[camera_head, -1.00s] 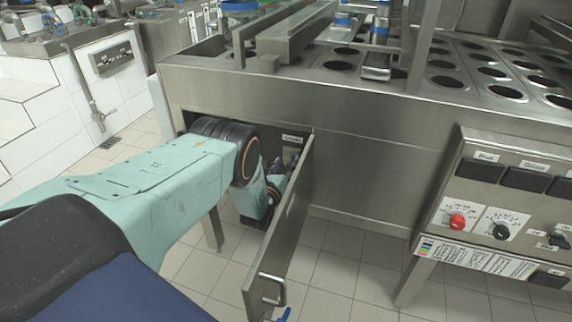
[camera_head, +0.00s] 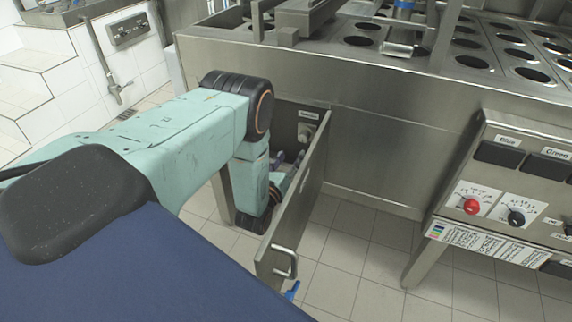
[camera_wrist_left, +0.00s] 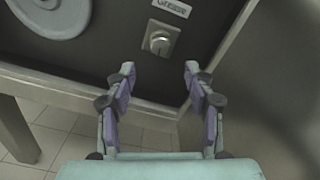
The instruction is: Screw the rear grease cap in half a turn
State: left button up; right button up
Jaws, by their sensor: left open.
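A small silvery grease cap (camera_wrist_left: 160,42) sits on a square plate under a "Grease" label (camera_wrist_left: 172,7) in the left wrist view. In the head view the cap (camera_head: 306,132) shows inside the open compartment. My left gripper (camera_wrist_left: 159,72) is open and empty. Its two fingertips point at the cap, one to each side and short of it, apart from it. In the head view my left gripper (camera_head: 290,170) is below the cap, partly hidden by the door. My right gripper is not in view.
The open cabinet door (camera_head: 300,205) with its handle (camera_head: 285,262) stands close to the right of my left gripper. A large pale disc (camera_wrist_left: 50,12) is left of the cap. A control panel (camera_head: 500,195) with red and black knobs is at the right.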

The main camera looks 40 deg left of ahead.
pick_arm(q)
jog(key=shift+v, duration=1.35)
